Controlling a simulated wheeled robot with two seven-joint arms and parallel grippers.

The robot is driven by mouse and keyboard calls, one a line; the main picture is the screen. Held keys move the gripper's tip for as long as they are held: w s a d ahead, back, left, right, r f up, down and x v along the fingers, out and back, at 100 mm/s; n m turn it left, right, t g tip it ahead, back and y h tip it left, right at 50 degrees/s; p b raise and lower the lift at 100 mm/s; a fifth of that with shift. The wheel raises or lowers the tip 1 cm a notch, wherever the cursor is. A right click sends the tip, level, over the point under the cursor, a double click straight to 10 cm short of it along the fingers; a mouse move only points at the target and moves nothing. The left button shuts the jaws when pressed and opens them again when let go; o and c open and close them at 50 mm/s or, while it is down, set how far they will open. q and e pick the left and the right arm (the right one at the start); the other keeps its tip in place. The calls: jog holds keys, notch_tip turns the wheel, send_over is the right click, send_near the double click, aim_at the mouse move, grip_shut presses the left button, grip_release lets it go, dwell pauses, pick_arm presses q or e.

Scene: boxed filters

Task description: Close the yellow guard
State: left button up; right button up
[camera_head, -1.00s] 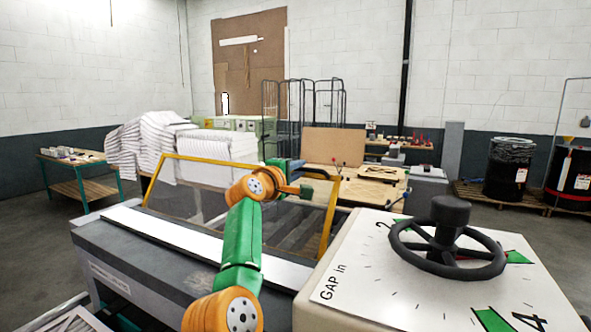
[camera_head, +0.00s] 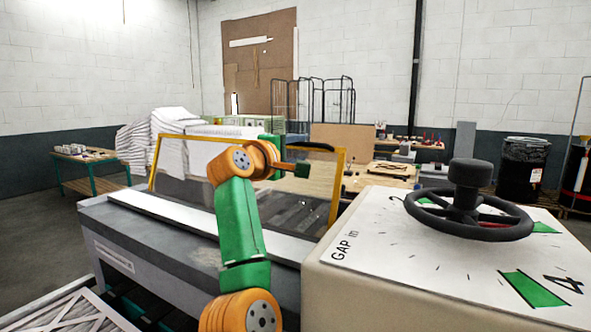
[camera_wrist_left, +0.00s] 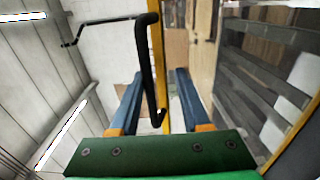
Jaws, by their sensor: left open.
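The yellow guard (camera_head: 338,190) is a yellow-edged frame with a clear panel. It stands raised and tilted over the grey machine bed in the head view. In the left wrist view its yellow bar (camera_wrist_left: 157,60) runs up the middle, with a black handle (camera_wrist_left: 149,70) beside it. The handle also shows at the guard's top edge in the head view (camera_head: 312,146). My left gripper (camera_head: 302,170) is at the guard's upper right. In the left wrist view its blue fingers (camera_wrist_left: 156,88) are apart, with the handle's end between them in the picture; contact cannot be told.
A pale control box (camera_head: 400,262) with a black handwheel (camera_head: 470,215) stands to the right of the guard. The grey machine bed (camera_head: 170,250) with a white strip lies in front.

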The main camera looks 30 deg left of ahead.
pick_arm(q)
jog(key=shift+s+f, duration=0.15)
jog(key=shift+s, duration=0.5)
jog(key=shift+s+r, duration=0.2)
jog(key=shift+r, duration=0.05)
pick_arm(e)
jog(key=shift+f, duration=0.55)
pick_arm(q)
jog(key=s+b, duration=0.6)
jog(key=s, duration=0.2)
jog(key=shift+d+r, duration=0.15)
jog(key=shift+d, duration=0.15)
pick_arm(e)
notch_tip(320, 180, down, 6)
jog(key=shift+d, duration=0.1)
